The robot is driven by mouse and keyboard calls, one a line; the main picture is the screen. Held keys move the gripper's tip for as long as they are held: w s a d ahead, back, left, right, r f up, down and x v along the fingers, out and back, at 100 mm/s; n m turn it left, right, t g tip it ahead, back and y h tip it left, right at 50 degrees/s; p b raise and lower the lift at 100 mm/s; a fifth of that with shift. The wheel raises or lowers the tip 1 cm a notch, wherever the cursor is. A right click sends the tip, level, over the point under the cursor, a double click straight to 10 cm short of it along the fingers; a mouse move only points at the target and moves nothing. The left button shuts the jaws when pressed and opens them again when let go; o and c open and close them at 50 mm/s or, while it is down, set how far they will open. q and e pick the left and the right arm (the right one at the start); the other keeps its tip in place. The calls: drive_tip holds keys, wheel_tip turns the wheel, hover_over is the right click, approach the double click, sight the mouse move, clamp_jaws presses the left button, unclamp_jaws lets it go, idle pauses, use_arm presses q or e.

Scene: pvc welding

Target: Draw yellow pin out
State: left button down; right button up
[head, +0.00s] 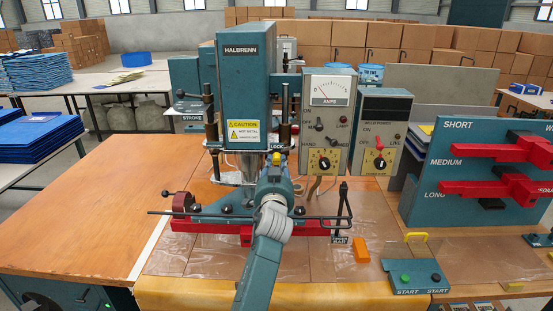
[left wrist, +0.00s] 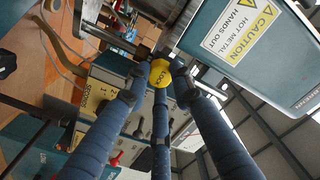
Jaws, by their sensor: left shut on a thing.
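The yellow pin (head: 276,158) shows at the front of the teal HALBRENN welding press (head: 246,95), just under a black LOCK label (head: 276,146). In the left wrist view its round yellow head (left wrist: 160,73) sits between the tips of my blue fingers. My left gripper (head: 275,168) reaches up from the bottom of the head view and is shut on the yellow pin at the press. The pin's shaft is hidden, so I cannot tell how deep it sits. My right gripper is not in view.
A red and teal fixture with black rods (head: 190,226) lies below the press. Gauge boxes (head: 327,95) stand to the right, with a START button box (head: 414,276) and orange block (head: 361,250) in front. A teal rack (head: 470,205) holds red tools. The wooden table's left side (head: 100,215) is clear.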

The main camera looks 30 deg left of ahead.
use_arm(q)
drive_tip(key=shift+w+a, duration=0.1)
drive_tip(key=shift+w, duration=0.05)
drive_tip(key=c, duration=1.4)
unclamp_jaws()
drive_tip(key=shift+s+d, duration=0.4)
drive_tip(key=shift+s, duration=0.2)
drive_tip(key=p+v, duration=0.2)
drive_tip(key=v, duration=0.5)
drive_tip(key=shift+s, duration=0.3)
drive_tip(key=shift+d, duration=0.1)
